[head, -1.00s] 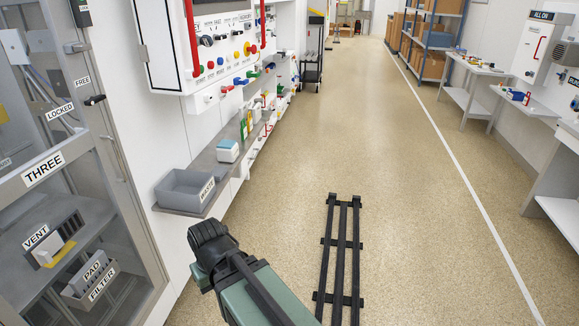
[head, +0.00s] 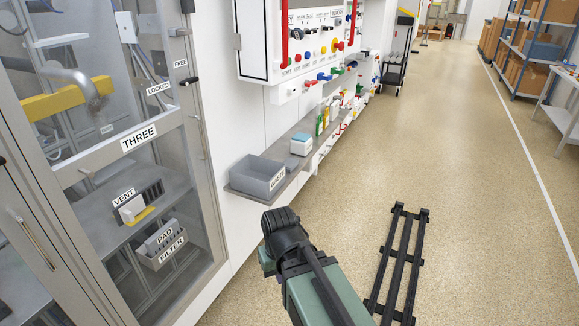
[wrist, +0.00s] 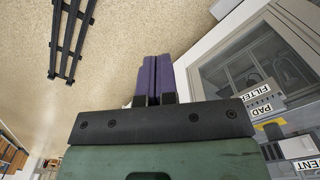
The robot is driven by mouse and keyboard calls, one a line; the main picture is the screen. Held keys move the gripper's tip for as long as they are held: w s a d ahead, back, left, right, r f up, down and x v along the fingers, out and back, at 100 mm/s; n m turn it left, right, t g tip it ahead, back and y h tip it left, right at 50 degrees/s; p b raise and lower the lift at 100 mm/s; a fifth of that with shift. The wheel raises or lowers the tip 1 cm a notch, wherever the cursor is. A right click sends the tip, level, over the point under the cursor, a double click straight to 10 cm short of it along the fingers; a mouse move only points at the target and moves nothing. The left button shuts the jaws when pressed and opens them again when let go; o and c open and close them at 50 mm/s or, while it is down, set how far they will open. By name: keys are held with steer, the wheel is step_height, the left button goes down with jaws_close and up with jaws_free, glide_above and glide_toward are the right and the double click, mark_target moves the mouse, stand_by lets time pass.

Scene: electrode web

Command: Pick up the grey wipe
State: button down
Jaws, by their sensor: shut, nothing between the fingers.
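I cannot make out a grey wipe in either view. A small white box with a blue-grey top (head: 302,144) stands on the narrow wall shelf; whether it holds wipes I cannot tell. My gripper (wrist: 154,80) shows in the wrist view with its two purple fingers together and nothing between them. In the head view my arm reaches up from the bottom, and the fingers cannot be made out there. The arm is in front of and below the shelf, apart from the box.
A grey bin labelled WASTE (head: 258,176) sits at the shelf's near end. Green and yellow bottles (head: 322,120) stand farther along. A glazed cabinet marked THREE (head: 140,139) is at left, with a PAD FILTER tray (head: 163,247) inside. A black rail frame (head: 398,264) lies on open floor.

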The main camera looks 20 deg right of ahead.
steer(key=c, duration=1.8)
jaws_free()
steer(key=o, duration=1.8)
